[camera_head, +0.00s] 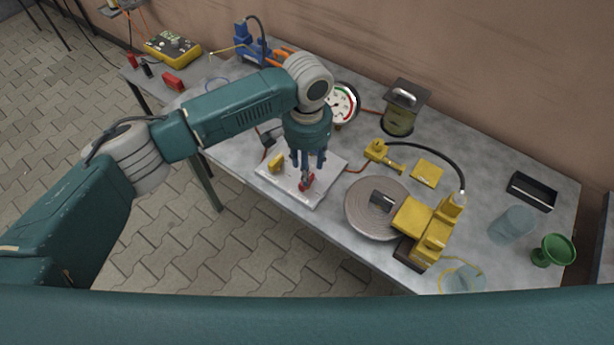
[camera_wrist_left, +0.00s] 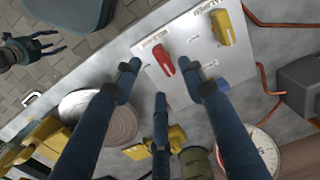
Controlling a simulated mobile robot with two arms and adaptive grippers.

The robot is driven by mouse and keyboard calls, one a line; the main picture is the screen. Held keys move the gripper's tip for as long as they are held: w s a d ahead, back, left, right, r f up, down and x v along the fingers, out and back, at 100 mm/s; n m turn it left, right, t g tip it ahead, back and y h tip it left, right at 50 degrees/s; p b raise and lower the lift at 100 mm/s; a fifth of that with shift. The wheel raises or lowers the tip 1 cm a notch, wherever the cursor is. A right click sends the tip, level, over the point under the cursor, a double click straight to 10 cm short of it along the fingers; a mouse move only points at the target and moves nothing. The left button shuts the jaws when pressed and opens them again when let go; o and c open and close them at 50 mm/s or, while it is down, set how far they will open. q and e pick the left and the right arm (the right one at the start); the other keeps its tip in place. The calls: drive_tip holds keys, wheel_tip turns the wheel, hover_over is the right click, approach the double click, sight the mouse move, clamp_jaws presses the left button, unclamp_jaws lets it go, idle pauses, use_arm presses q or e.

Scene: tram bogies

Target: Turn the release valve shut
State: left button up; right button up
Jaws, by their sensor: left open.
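A white valve panel (camera_head: 290,185) lies on the table with a red lever valve (camera_head: 306,183) and a yellow lever valve (camera_head: 275,163). My left gripper (camera_head: 307,172) points down over the red lever. Its three spread fingers (camera_wrist_left: 160,78) surround the red lever's area without visibly gripping it. In the head view the fingers partly hide the red lever. My right gripper (camera_wrist_left: 35,48) shows at the left wrist view's edge, fingers spread and empty.
A coiled hose disc (camera_head: 372,208) and a yellow device (camera_head: 428,228) stand right of the panel. A round gauge (camera_head: 343,104) and a canister (camera_head: 401,112) stand behind. A green cup (camera_head: 554,250) is at far right.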

use_arm(q)
wheel_tip(320, 180, down, 6)
drive_tip(key=shift+f+p, duration=0.15)
drive_tip(key=shift+p, duration=0.2)
drive_tip(key=shift+c, duration=0.3)
clamp_jaws()
